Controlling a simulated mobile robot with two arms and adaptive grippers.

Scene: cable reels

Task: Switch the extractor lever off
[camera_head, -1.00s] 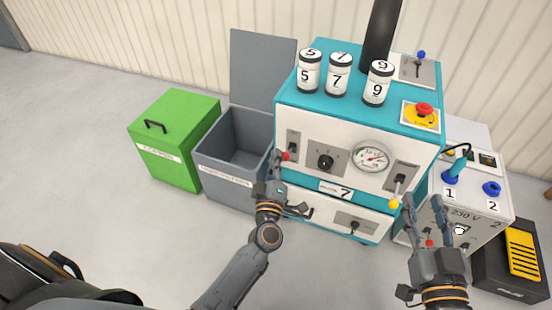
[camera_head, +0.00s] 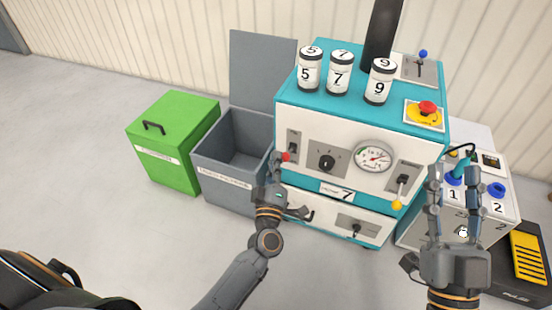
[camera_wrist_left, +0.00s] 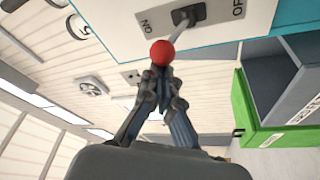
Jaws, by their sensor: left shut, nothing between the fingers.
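A lever with a red ball knob (camera_head: 286,157) is on the left of the machine's white front panel. The knob also shows in the left wrist view (camera_wrist_left: 162,52), with its stem running to a dark slot in a grey plate (camera_wrist_left: 155,22) marked ON and OFF. The stem leans from the slot toward the ON side. No extractor label is readable. My left gripper (camera_head: 278,160) is shut and empty, its fingertips right at the knob; I cannot tell whether they touch. My right gripper (camera_head: 455,172) is open and empty, right of the yellow-knobbed lever (camera_head: 397,205).
The teal machine (camera_head: 335,108) carries several controls and numbered canisters (camera_head: 340,73). A blue-knobbed lever (camera_head: 423,54) is at its back right, and a red emergency button (camera_head: 427,108) is on top. A grey open bin (camera_head: 205,165) and green box (camera_head: 175,125) stand left. A socket box (camera_head: 487,215) stands right.

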